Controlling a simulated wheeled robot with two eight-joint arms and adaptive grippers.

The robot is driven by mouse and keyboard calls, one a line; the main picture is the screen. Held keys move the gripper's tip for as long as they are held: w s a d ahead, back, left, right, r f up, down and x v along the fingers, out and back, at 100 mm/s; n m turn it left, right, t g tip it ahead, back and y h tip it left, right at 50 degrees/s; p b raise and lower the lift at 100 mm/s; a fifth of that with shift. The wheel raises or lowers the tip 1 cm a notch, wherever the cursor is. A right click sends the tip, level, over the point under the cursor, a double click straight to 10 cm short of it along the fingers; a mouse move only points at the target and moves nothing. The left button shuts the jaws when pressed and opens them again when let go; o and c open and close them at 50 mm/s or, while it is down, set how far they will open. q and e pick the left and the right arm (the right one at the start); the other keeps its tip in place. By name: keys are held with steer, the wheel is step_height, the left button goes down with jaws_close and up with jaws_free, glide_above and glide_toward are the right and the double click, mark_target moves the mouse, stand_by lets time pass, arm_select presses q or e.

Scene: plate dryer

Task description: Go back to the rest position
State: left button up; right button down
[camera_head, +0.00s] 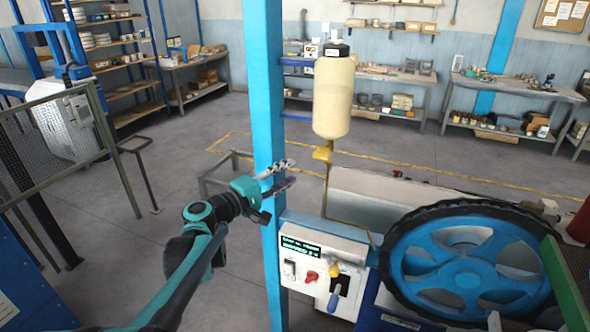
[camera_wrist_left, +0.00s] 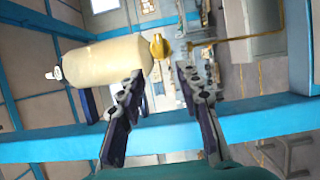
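My left gripper (camera_head: 291,173) is in front of the blue post, at about the height of the yellow valve (camera_head: 322,154). Its two dark fingers point right and are apart, with nothing between them. In the left wrist view the gripper (camera_wrist_left: 160,78) also shows open and empty. The cream bottle (camera_wrist_left: 115,65) and its yellow valve (camera_wrist_left: 157,46) lie beyond the fingertips there, and I cannot tell how far. My right gripper is not in view.
The blue post (camera_head: 263,80) stands close by my left gripper. A cream bottle (camera_head: 333,98) hangs above the white control box (camera_head: 318,268) with its knobs. A large blue wheel (camera_head: 465,262) is at the right. Open floor (camera_head: 110,215) lies to the left, before a mesh fence (camera_head: 55,145).

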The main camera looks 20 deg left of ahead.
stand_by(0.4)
arm_select(q)
steer(key=s+d+f+m+g+y+b, duration=0.1)
steer(key=s+d+f+m+g+b, duration=0.2)
steer(key=s+d+f+b, duration=0.5)
steer(key=s+d+f+m+g+b, duration=0.1)
steer(key=s+d+f+m+g, duration=0.25)
steer(key=f, duration=0.85)
steer(key=s+a+f+m+g+y+b, duration=0.1)
steer(key=s+f+m+y+b, duration=0.2)
steer(key=s+f, duration=0.4)
steer(key=s+a+f+m+g+y+b, duration=0.1)
steer(key=s+f+m+y+b, duration=0.2)
steer(key=s+f+b, duration=0.3)
step_height(320, 180, down, 6)
steer(key=shift+s+a+r+m+g, duration=0.1)
steer(key=shift+s+a+m+g, duration=0.25)
steer(key=shift+s, duration=0.1)
steer(key=shift+r, duration=0.1)
